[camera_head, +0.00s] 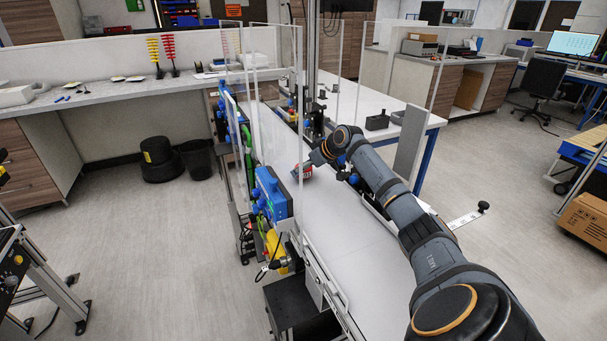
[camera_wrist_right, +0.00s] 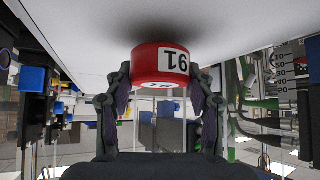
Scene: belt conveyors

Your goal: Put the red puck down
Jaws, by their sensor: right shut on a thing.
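The red puck (camera_wrist_right: 149,63) has a white label with black digits on its side. It sits between the two fingers of my right gripper (camera_wrist_right: 160,78) in the right wrist view, with a finger against each side. The white belt (camera_wrist_right: 70,30) fills the top of that view, and a dark shadow lies on it by the puck. The puck is very close to the belt; I cannot tell if it touches. In the head view the puck (camera_head: 307,171) is a small red patch at my right gripper (camera_head: 303,174), low over the white belt (camera_head: 345,245). My left gripper is out of view.
Clear upright panels (camera_head: 270,130) and a blue box (camera_head: 272,193) line the belt's left side. A white table (camera_head: 395,105) with a small black holder (camera_head: 377,122) stands beyond my right arm. The near belt stretch is bare.

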